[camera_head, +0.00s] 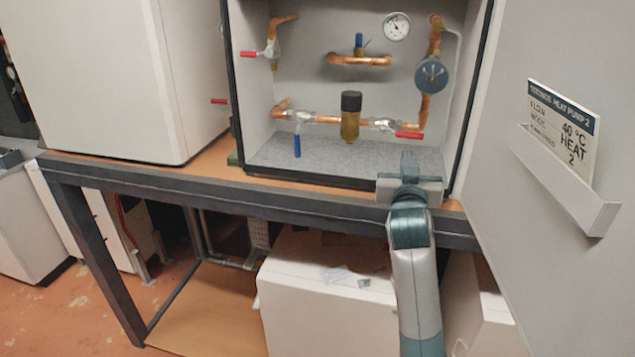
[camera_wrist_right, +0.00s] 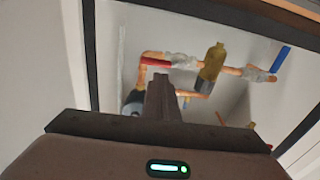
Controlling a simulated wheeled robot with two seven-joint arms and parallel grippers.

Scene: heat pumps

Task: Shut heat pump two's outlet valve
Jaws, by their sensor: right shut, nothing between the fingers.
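The open cabinet (camera_head: 300,158) of heat pump two holds copper pipework with lever valves. The lower pipe has a valve with a red lever (camera_head: 409,135) at right, lying roughly along the pipe, and one with a blue lever (camera_head: 297,146) at left, hanging down across it. Another red lever (camera_head: 249,54) is at upper left. No label shows which valve is the outlet. My right gripper (camera_head: 408,162) is shut and empty, below the lower right red lever at the cabinet front. In the right wrist view this red lever (camera_wrist_right: 155,61) is just beyond my fingertips (camera_wrist_right: 162,82); contact is unclear.
The open door (camera_head: 520,60) with the heat pump 2 card (camera_head: 565,125) stands to the right. A brass fitting (camera_head: 350,125), gauge (camera_head: 396,27) and round blue-grey part (camera_head: 431,75) are inside. A closed white unit (camera_head: 90,80) stands left on the bench (camera_head: 200,178).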

